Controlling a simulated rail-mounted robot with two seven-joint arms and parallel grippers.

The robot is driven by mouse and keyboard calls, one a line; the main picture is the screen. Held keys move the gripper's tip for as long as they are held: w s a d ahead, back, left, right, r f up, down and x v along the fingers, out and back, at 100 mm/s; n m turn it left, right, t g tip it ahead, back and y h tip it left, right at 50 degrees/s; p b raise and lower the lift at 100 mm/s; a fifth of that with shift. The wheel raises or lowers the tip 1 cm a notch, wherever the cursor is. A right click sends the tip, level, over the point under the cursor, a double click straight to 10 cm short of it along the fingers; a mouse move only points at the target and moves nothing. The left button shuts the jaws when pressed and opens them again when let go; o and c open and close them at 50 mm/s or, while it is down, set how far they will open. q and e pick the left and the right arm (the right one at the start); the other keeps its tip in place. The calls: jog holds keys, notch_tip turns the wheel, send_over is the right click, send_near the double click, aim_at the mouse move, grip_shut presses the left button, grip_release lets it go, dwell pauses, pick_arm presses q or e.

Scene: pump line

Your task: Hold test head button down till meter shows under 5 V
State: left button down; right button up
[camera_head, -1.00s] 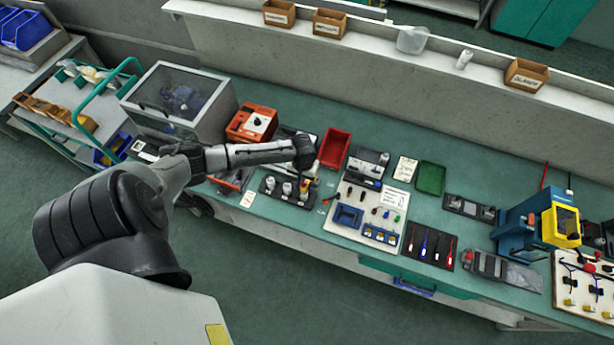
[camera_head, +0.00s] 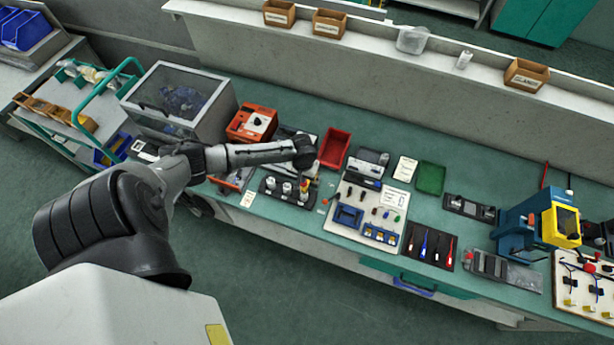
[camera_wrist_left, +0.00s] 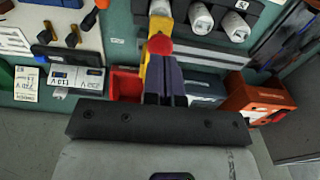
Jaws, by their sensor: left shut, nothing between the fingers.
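The test head, a yellow piece with a round red button (camera_wrist_left: 160,44), stands at the end of a black rack of white cylinders in the left wrist view. In the head view its yellow and red part (camera_head: 304,186) shows just below my left wrist. My left gripper (camera_wrist_left: 160,62) is shut and empty, its dark fingertips at the red button; I cannot tell whether they press it. In the head view the fingers are mostly hidden by the wrist. A black-and-white box (camera_wrist_left: 75,78) that may be the meter carries lettering too small to read surely. My right gripper is out of view.
A red tray (camera_head: 335,148) and an orange unit (camera_head: 252,123) stand behind the rack (camera_head: 272,187). A white tool board (camera_head: 366,213) lies to the right. A blue and yellow machine (camera_head: 540,222) stands farther right. The clear-lidded cabinet (camera_head: 180,100) is on the left.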

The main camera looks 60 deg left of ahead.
pick_arm(q)
jog(key=shift+f, duration=0.5)
dwell(0.3)
jog(key=shift+f+b, duration=0.8)
jog(key=shift+f, duration=0.3)
dwell(0.4)
jog(key=shift+p, duration=0.4)
jog(key=shift+f, duration=0.1)
dwell(2.6)
dwell(0.7)
dwell(0.4)
jog(key=shift+r+p, duration=0.85)
jog(key=shift+p, duration=0.1)
jog(key=shift+r+p, duration=2.75)
jog(key=shift+p, duration=0.45)
